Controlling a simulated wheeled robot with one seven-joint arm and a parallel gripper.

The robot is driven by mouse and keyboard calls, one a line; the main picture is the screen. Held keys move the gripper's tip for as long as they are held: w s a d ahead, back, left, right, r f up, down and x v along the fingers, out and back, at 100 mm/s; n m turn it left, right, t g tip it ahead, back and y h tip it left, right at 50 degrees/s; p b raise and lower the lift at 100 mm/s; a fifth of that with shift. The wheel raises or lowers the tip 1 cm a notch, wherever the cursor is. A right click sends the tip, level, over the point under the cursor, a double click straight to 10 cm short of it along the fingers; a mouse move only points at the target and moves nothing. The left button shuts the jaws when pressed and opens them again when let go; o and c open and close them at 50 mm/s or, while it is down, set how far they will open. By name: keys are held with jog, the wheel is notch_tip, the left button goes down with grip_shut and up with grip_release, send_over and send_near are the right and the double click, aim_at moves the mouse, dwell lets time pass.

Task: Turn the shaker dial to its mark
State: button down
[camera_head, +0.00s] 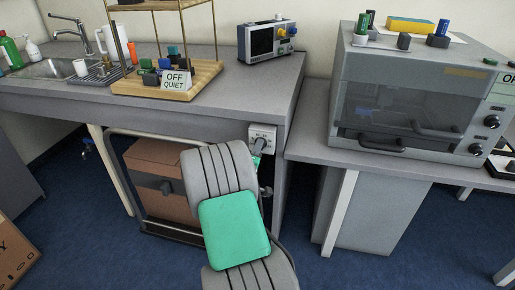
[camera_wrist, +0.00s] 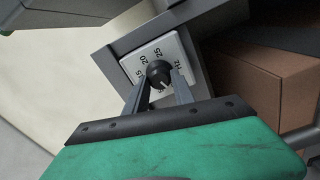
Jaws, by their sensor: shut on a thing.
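The shaker dial (camera_wrist: 157,72) is a round black knob on a pale square plate (camera_wrist: 141,53) printed with 15, 20, 25 and Hz. A light pointer line on the knob faces down in the wrist view, away from the 20. My gripper (camera_wrist: 160,79) has one finger on each side of the knob and is shut on it. In the head view the plate (camera_head: 262,131) is on the front of the bench end, with the dial (camera_head: 260,143) small and partly covered by my gripper. I cannot make out a separate target mark.
The grey bench (camera_head: 225,85) overhangs the plate. A brown box (camera_head: 160,180) stands below it to the left. A glass-fronted oven (camera_head: 415,95) with two knobs stands on the right bench. A wooden tray (camera_head: 205,75) holds an OFF QUIET sign (camera_head: 175,79).

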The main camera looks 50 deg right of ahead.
jog(key=shift+n, duration=0.3)
jog(key=c, duration=1.1)
grip_release()
jog(key=shift+o, duration=0.2)
jog(key=shift+a, duration=0.15)
jog(key=v, duration=0.7)
jog(key=shift+a+b, duration=0.3)
jog(key=shift+s, duration=0.15)
